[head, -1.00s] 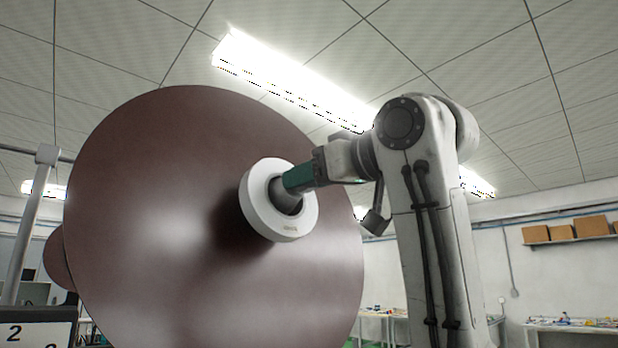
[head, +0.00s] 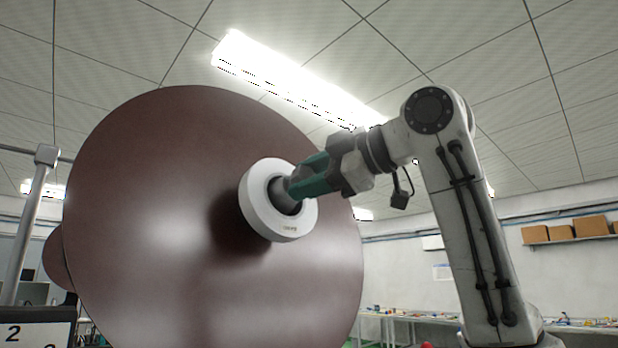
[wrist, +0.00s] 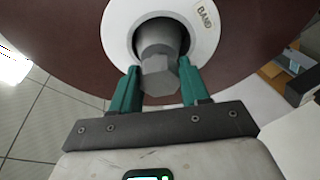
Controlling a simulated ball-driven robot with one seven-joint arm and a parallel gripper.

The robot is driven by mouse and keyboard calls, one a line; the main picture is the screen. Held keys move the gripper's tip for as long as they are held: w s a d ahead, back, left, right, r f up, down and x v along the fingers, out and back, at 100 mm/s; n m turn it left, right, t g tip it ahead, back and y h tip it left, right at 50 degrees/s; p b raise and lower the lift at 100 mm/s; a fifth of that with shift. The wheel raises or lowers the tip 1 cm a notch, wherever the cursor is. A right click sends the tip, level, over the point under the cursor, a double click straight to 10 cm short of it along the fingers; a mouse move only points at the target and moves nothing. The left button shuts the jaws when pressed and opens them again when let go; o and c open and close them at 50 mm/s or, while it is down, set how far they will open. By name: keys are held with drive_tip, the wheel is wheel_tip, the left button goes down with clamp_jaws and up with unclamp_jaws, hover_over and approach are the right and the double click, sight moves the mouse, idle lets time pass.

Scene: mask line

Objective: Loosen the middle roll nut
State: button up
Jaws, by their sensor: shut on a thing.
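A large dark brown roll (head: 150,210) fills the left of the head view. A white ring (head: 268,226) marked with small lettering sits at its centre. The ring reads "BAND" in the wrist view (wrist: 204,16). A grey hexagonal nut (wrist: 160,78) sticks out of the ring's middle; in the head view only part of the nut (head: 279,196) shows. My gripper (head: 291,188) has green fingers, one on each side of the nut. In the wrist view my gripper (wrist: 158,84) is shut on the nut, with its faces between the fingertips.
A second brown roll (head: 54,262) stands partly hidden behind the large one. A grey post (head: 28,225) and a sign with a "2" (head: 35,333) are at the far left. Workbenches (head: 580,328) and a shelf with cardboard boxes (head: 565,231) stand far back right.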

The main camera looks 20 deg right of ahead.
drive_tip(key=n+g, duration=0.1)
drive_tip(key=n, duration=0.3)
drive_tip(key=shift+n, duration=0.3)
drive_tip(key=n+g, duration=0.1)
drive_tip(key=n, duration=0.2)
drive_tip(key=shift+n, duration=0.3)
drive_tip(key=n+h, duration=0.1)
drive_tip(key=n, duration=0.4)
drive_tip(key=n+h, duration=0.1)
drive_tip(key=n, duration=0.1)
drive_tip(key=shift+r+g+h, duration=0.1)
drive_tip(key=shift+g+h, duration=0.2)
drive_tip(key=shift+g, duration=0.1)
drive_tip(key=n+h, duration=0.1)
drive_tip(key=n, duration=0.4)
drive_tip(key=shift+n+h, duration=0.3)
drive_tip(key=shift+h, duration=0.1)
drive_tip(key=n+t+h, duration=0.1)
drive_tip(key=n, duration=0.3)
drive_tip(key=shift+a+n, duration=0.1)
drive_tip(key=shift+n, duration=0.3)
drive_tip(key=o, duration=1)
